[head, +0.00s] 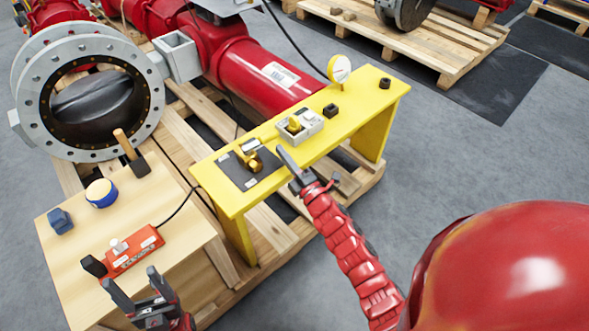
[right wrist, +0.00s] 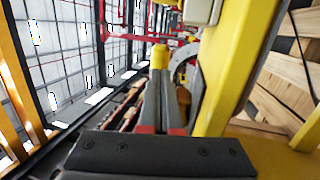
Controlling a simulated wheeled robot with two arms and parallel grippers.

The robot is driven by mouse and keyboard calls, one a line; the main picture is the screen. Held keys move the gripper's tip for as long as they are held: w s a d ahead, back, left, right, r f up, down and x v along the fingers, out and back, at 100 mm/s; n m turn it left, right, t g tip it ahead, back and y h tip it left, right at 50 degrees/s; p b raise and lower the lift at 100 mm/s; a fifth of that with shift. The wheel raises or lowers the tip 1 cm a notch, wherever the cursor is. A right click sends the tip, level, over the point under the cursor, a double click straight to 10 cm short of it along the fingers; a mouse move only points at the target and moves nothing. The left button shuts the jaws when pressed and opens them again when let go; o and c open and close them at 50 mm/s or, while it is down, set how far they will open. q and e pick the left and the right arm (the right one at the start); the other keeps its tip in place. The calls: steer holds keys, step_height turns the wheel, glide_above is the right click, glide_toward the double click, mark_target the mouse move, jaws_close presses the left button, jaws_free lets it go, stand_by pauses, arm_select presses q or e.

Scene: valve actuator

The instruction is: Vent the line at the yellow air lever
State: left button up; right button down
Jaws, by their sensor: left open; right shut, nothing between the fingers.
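A small brass-yellow valve with a lever (head: 253,161) sits on a dark plate on the yellow bench (head: 225,190). My right gripper (head: 284,156) is shut and empty, its fingertips just right of the valve in the head view; I cannot tell if they touch it. In the right wrist view, the shut fingers (right wrist: 160,95) point at a yellow rounded piece (right wrist: 159,54), and a brass-coloured part shows beside them. My left gripper (head: 131,282) is open and empty over the front of the wooden box table.
The bench also carries a grey box with a yellow knob (head: 301,126), a black knob (head: 330,110) and a gauge (head: 339,70). The wooden table (head: 75,240) holds a red control box (head: 134,251), a mallet (head: 131,154), a blue-yellow roll (head: 101,193) and a blue block (head: 60,220).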

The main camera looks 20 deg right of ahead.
mark_target(260, 142)
steer(key=shift+x, duration=1.2)
